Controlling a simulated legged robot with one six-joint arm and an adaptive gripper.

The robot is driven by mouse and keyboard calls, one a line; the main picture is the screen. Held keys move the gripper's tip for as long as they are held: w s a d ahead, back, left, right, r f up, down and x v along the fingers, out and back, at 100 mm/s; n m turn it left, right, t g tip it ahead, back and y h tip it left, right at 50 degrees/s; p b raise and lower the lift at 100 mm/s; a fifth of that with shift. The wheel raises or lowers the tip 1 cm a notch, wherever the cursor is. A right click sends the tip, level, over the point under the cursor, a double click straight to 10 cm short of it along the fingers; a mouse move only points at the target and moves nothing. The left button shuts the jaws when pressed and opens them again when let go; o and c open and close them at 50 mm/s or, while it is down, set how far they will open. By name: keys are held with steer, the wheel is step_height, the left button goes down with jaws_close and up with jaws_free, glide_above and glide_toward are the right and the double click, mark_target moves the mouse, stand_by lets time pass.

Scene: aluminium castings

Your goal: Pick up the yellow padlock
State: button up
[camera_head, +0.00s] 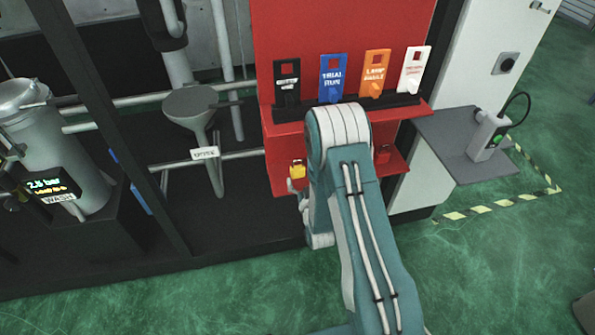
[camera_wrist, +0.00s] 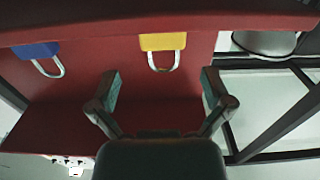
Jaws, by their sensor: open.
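The yellow padlock (camera_head: 298,170) is at the left end of the lower red shelf in the head view. In the wrist view the yellow padlock (camera_wrist: 163,42) shows its body at the top and its silver shackle pointing down the picture. My gripper (camera_wrist: 160,92) is open and empty. Its two fingers are spread either side of the padlock's line, with the padlock ahead of and apart from them. In the head view my gripper (camera_head: 298,192) is mostly hidden behind my teal arm, near the padlock.
A blue padlock (camera_wrist: 37,50) is left of the yellow one in the wrist view. A red padlock (camera_head: 382,155) is at the shelf's right. Black, blue, orange and white tags stand on the upper red shelf (camera_head: 425,105). A grey funnel (camera_head: 190,103) is left.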

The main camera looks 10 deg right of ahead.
mark_target(298, 167)
steer(key=w, duration=0.5)
steer(key=shift+w+a, duration=0.1)
steer(key=shift+a, duration=0.1)
steer(key=shift+r, duration=0.1)
steer(key=c, duration=1.2)
